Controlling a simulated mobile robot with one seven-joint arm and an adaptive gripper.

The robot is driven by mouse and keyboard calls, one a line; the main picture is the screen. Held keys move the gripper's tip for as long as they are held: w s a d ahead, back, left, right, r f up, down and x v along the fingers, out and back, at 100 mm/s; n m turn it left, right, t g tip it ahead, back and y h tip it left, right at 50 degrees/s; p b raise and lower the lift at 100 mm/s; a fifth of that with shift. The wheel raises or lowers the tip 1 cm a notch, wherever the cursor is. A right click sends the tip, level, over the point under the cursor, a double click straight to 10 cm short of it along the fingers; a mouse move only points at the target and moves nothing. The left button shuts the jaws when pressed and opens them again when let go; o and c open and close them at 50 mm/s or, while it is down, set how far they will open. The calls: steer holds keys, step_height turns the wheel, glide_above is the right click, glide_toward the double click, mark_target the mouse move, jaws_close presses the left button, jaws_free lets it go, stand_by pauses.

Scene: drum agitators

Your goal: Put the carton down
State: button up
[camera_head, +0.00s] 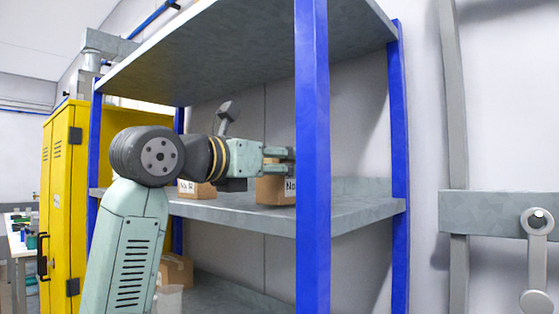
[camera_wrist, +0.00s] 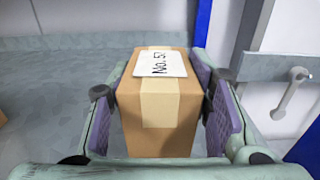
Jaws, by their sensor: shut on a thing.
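The carton (camera_wrist: 160,107) is a brown box with a tan tape strip and a white label reading "No. 5", whose last character is unclear. It sits between the two fingers of my gripper (camera_wrist: 163,112), which are shut on its sides. In the head view the carton (camera_head: 271,189) is at the middle shelf (camera_head: 240,215) of a blue-posted rack, partly behind the front post. My gripper (camera_head: 280,160) reaches it from the left. Its bottom looks at or very near the shelf surface; I cannot tell whether it touches.
Another labelled carton (camera_head: 196,189) stands on the same shelf to the left. A further carton (camera_head: 176,270) is on the lower level. The blue post (camera_head: 312,130) stands close in front of the held carton. A yellow cabinet (camera_head: 65,190) is at the left.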

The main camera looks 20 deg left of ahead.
steer(key=shift+f, duration=0.15)
steer(key=shift+f, duration=0.2)
steer(key=o, duration=1.3)
steer(key=shift+r, duration=0.25)
steer(key=b+v, duration=0.4)
steer(key=v, duration=0.8)
